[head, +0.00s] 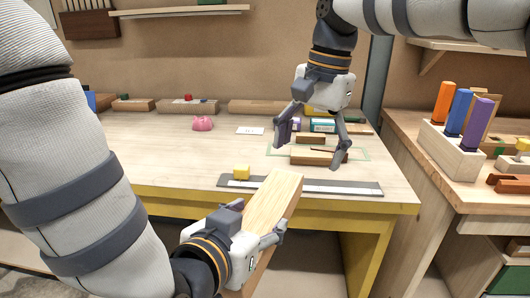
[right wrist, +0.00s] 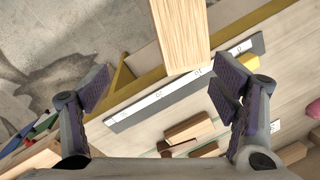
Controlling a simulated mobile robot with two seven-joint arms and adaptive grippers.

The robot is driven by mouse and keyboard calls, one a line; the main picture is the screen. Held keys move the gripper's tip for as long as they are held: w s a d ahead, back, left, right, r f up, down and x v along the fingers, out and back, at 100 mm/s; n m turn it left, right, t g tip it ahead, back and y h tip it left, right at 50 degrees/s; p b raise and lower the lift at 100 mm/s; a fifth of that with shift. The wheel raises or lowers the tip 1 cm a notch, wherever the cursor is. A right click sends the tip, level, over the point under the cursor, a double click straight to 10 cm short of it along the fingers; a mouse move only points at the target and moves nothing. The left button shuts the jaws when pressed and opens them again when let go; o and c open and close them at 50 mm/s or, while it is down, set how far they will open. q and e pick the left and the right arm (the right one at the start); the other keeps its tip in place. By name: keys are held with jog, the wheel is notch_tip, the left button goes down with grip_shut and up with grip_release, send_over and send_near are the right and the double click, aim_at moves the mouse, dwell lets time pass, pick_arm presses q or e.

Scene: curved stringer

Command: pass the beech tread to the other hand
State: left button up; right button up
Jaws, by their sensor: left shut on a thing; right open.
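The beech tread (head: 270,208) is a pale wooden board in the head view, tilted upward in front of the table's front edge. My left gripper (head: 262,232) is shut on its lower part. My right gripper (head: 316,150) is open and empty above the table, beyond and slightly right of the tread's upper end. In the right wrist view the tread (right wrist: 180,35) comes in from the top, and its free end lies beyond the open fingers of my right gripper (right wrist: 160,90), not between them.
A long ruler strip (head: 340,187) lies along the table's (head: 160,150) front edge, with a yellow block (head: 241,171) by it. Wooden blocks (head: 318,157) lie under my right gripper. A pink piggy bank (head: 202,123) stands behind. A rack of coloured handles (head: 452,150) stands on the right bench.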

aim_at(263, 201)
pick_arm(q)
jog(key=shift+a, duration=0.25)
pick_arm(e)
jog(key=s+a+n, duration=0.1)
jog(key=a, duration=0.1)
jog(key=s+a+n+h, duration=0.1)
jog(key=s+a, duration=0.1)
jog(key=a, duration=0.1)
jog(key=s+a+r+n, duration=0.1)
jog(key=a, duration=0.1)
jog(key=shift+s+a+h, duration=0.25)
jog(key=shift+a+h, duration=0.05)
jog(key=shift+a, duration=0.1)
pick_arm(q)
jog(key=shift+d, duration=0.1)
pick_arm(e)
jog(key=shift+s+f, duration=0.1)
jog(key=shift+f, duration=0.15)
notch_tip(263, 201, down, 11)
jog(key=shift+f, duration=0.2)
jog(key=c, duration=1.6)
pick_arm(q)
jog(key=o, duration=1.8)
jog(key=shift+d, duration=0.1)
pick_arm(e)
jog(key=shift+a+r, duration=0.1)
jog(key=shift+c, duration=1.1)
